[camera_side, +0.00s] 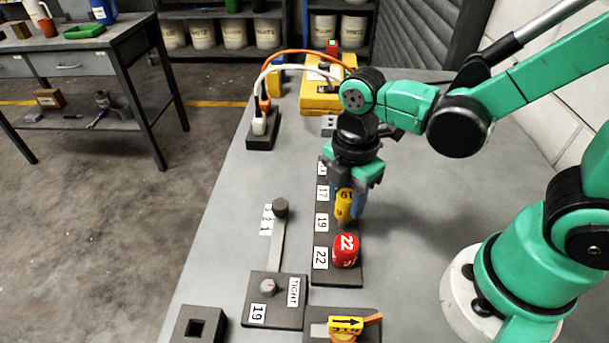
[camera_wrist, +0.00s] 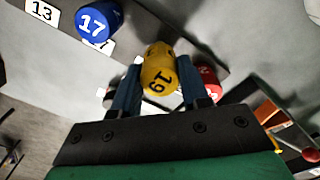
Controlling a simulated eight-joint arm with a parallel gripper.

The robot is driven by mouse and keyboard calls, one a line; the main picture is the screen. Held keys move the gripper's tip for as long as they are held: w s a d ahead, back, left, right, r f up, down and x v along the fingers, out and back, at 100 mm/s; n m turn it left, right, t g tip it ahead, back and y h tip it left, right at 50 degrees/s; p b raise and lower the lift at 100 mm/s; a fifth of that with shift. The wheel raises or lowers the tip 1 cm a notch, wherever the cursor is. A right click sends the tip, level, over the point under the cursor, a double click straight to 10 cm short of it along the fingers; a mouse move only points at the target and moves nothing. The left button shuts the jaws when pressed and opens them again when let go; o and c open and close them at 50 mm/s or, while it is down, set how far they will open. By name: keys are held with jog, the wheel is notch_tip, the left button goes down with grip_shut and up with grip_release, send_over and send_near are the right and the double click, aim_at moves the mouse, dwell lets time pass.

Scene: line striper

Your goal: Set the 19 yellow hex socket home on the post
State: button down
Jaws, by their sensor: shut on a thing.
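The yellow hex socket marked 19 (camera_side: 344,207) is held between the blue fingers of my gripper (camera_side: 347,214). In the wrist view the yellow socket (camera_wrist: 158,72) sits between both fingertips, its 19 facing the camera. My gripper points down over the dark socket rail (camera_side: 330,271), near the white 19 label (camera_side: 321,222). The post under the socket is hidden, and I cannot tell whether the socket touches the rail. The red socket marked 22 (camera_side: 346,251) stands on the rail in front. A blue socket marked 17 (camera_wrist: 98,19) shows in the wrist view.
Left of the rail is a dark block with a TIGHT label (camera_side: 292,291) and a grey lever (camera_side: 277,240). A block with a square hole (camera_side: 199,325) and a yellow arrow piece (camera_side: 346,325) are in front. A white plug (camera_side: 259,125) stands behind. Bare bench lies right of the rail.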

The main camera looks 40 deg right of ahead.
jog(key=shift+f, duration=1.15)
dwell(0.5)
jog(key=shift+c, duration=1.8)
grip_release()
jog(key=shift+o, duration=0.2)
jog(key=shift+o, duration=1.4)
jog(key=shift+r, duration=3.45)
